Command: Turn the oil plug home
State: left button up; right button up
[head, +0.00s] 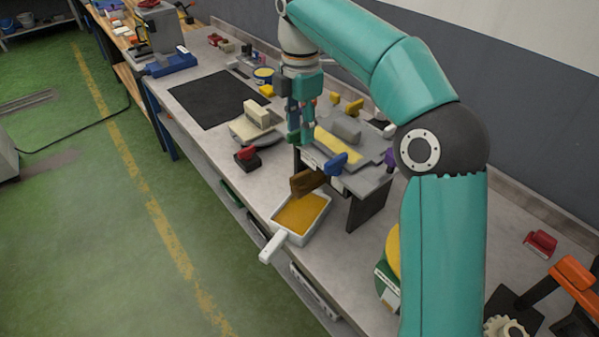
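My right arm comes in from the right and bends down. Its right gripper (300,136) points down in front of a raised grey unit (377,182) on the workbench. The finger gap is too small to read, and I cannot tell whether it holds anything. A blue handle-like part (337,162) and a brown block-like part (307,181) show on the unit's near side, just below and right of the gripper. I cannot tell which part is the oil plug. A white pan (274,246) with orange-brown liquid sits below the brown part. My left gripper is out of view.
The grey bench (205,138) has a black mat (220,98) farther back. A red-topped black block (247,157) and a cream block (257,112) stand left of the gripper. A red item (540,243) lies at right. Green floor is clear at left.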

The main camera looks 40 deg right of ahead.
aim_at(300, 174)
notch_tip(300, 174, down, 13)
jog(key=shift+r+b, duration=0.2)
jog(key=shift+b, duration=0.35)
